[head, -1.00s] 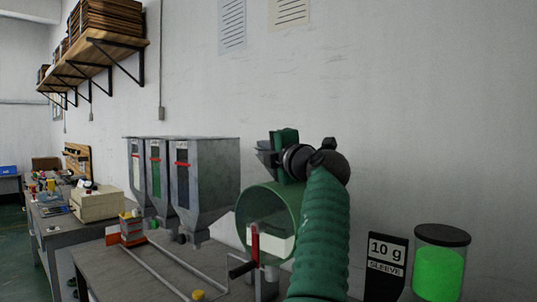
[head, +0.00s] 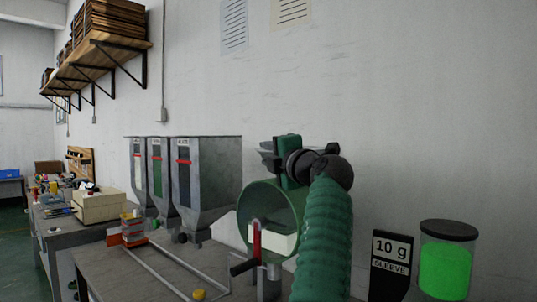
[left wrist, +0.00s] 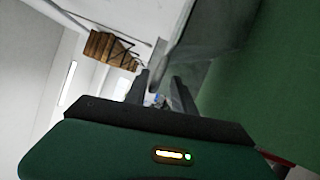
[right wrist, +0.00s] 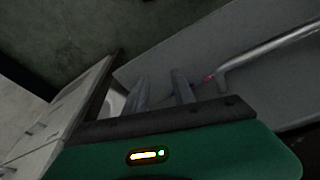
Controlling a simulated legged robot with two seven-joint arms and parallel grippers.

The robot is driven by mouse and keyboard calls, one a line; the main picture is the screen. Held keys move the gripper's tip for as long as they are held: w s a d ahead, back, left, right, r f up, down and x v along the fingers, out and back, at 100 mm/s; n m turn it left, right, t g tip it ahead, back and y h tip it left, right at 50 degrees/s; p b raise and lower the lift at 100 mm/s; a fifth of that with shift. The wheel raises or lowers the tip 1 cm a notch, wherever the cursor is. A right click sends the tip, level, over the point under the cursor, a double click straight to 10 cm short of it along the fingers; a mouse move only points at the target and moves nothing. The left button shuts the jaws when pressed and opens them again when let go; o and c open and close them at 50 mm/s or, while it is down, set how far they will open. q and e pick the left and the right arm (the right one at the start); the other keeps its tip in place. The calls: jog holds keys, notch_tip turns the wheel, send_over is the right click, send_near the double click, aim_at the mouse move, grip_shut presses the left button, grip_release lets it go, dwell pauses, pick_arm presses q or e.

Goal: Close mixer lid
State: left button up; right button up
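The mixer (head: 297,213) is a green drum with a round front, a pale patch inside it and a red upright piece with a dark crank handle. I cannot make out its lid separately. My left gripper (head: 266,158) is just above the drum's top in the head view, and its arm covers the drum's right side. In the left wrist view its fingers (left wrist: 162,88) are apart with nothing between them, beside a large green surface, perhaps the drum. My right gripper is outside the head view; in the right wrist view its fingers (right wrist: 160,88) are apart and empty.
A black "10 g SLEEVE" sign (head: 391,248) and a jar of bright green material (head: 446,265) stand at the right. The wall is behind.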

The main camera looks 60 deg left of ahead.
pick_arm(q)
jog(key=shift+s+r, duration=0.1)
jog(key=shift+s, duration=0.05)
jog(key=shift+d+b, duration=0.35)
jog(key=shift+d, duration=0.1)
jog(key=s+d+f+b, duration=0.1)
jog(key=d+b, duration=0.5)
jog(key=d, duration=0.9)
jog(key=shift+s+d+f, duration=0.2)
jog(key=shift+d+f, duration=0.1)
jog(key=shift+d, duration=0.05)
